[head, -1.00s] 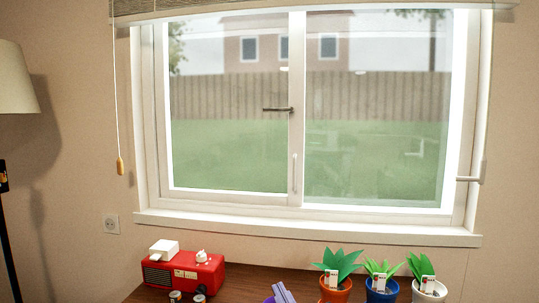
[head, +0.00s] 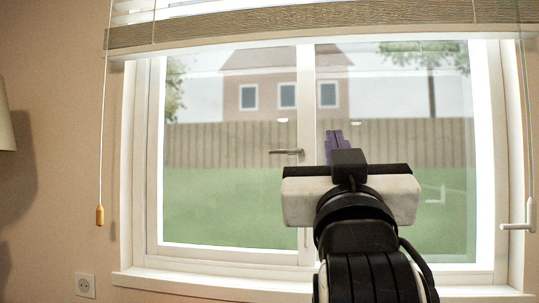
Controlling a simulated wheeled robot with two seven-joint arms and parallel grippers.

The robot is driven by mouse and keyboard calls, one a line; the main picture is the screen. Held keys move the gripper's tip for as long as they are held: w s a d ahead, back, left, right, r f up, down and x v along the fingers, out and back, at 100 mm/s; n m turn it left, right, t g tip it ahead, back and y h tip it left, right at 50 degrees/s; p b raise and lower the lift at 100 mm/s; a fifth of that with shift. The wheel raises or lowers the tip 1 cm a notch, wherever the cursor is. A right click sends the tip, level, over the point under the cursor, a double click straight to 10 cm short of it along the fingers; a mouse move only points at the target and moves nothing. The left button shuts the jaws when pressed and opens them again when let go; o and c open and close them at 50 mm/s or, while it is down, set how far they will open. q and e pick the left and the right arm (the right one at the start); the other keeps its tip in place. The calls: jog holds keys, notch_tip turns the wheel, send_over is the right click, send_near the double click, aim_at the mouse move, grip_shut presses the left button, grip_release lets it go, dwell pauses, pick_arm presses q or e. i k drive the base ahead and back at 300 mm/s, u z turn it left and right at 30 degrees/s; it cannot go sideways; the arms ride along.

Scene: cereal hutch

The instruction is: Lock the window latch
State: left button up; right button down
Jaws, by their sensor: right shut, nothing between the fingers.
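The window (head: 230,215) has a white frame with two panes. A dark grey lever handle (head: 286,152) lies horizontal, pointing left, on its middle upright. A white handle (head: 521,221) sits on the right side of the frame. I cannot tell which of these is the latch, or whether it is locked. My right gripper (head: 337,135) is raised in front of the right pane, just right of the grey handle in the picture. Its purple fingers are shut and empty, pointing up and away. Its body and arm hide the lower middle of the window. My left gripper is out of view.
A woven blind (head: 290,30) hangs across the top of the window. Its pull cord with an orange end (head: 99,215) hangs at the left. A wall socket (head: 86,286) is low on the left, and part of a lampshade (head: 5,130) shows at the left edge.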

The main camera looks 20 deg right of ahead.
aim_at(298, 150)
jog(key=i, duration=1.05)
